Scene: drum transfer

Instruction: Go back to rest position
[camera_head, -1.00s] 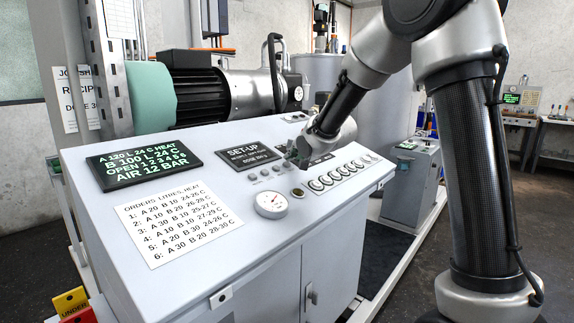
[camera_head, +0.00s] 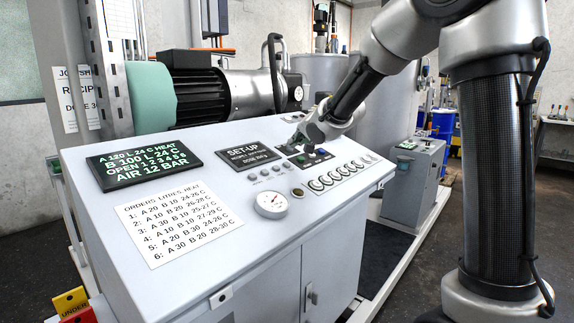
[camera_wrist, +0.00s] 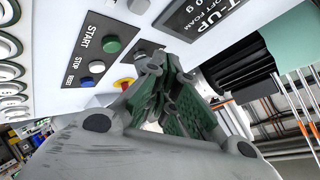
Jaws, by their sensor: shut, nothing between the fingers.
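My gripper (camera_head: 300,140) hangs over the back of the white control console (camera_head: 190,150), near the panel of coloured buttons. Its fingers look closed and hold nothing. In the wrist view my gripper (camera_wrist: 165,85) shows large, with its green-lined fingers together. A red and yellow button (camera_wrist: 124,84) is partly hidden behind the gripper. From these views I cannot tell whether a fingertip touches the console.
The SET-UP screen (camera_head: 250,156) and the green-text screen (camera_head: 143,160) lie on the console top, with an orders sheet (camera_head: 178,221) and a gauge (camera_head: 271,204). A motor (camera_head: 230,92) stands behind. A grey box (camera_head: 414,180) stands on the right. Air above the console front is clear.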

